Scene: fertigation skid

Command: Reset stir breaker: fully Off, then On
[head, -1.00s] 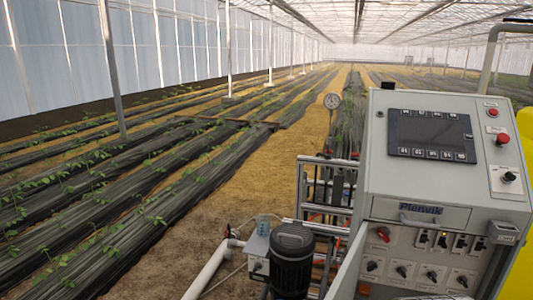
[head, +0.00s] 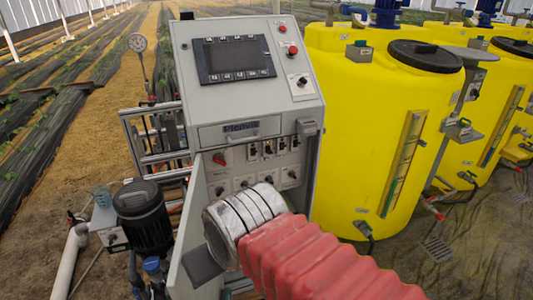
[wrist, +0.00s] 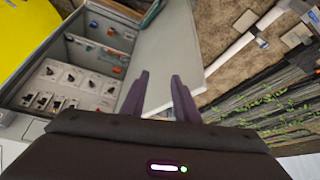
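The breakers (head: 268,149) sit in a short row on the grey control cabinet, beside a red rotary switch (head: 220,158) and above a row of black knobs (head: 242,182). In the wrist view the breakers (wrist: 50,102) are at the left, seen roughly upside down. Their labels are too small to read, so I cannot tell which is the stir breaker or its lever position. My gripper (wrist: 159,75) has its two dark fingers apart with nothing between them. It is to the side of the breakers, apart from them, over the open cabinet door.
The open cabinet door (head: 186,262) stands out from the cabinet's left side, close to my arm. A yellow tank (head: 345,130) stands to the right. A dark pump (head: 143,215) and pipes are at the left. The cabinet has a screen (head: 236,58) above.

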